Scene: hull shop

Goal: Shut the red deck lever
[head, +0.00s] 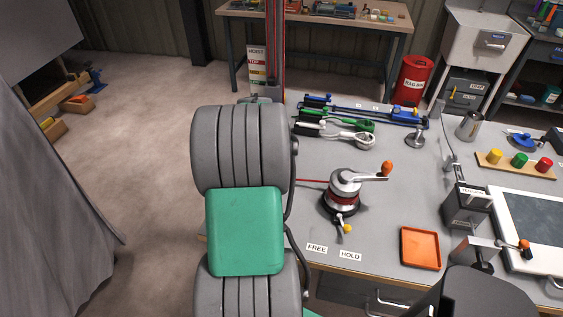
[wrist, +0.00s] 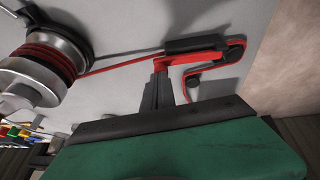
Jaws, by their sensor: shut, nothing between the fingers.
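The red deck lever (wrist: 190,58) shows in the wrist view, upper right of centre, with a black grip bar beside it and a dark round knob at its right end. A red line runs from its left side to the winch drum (wrist: 48,60). My gripper (wrist: 159,76) is shut and empty, its fingertips right at the lever's left end; I cannot tell whether they touch it. In the head view my arm hides the lever and my gripper. The silver winch (head: 344,190) shows there with the red line leading left from it.
A red bin (head: 412,80) stands behind.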

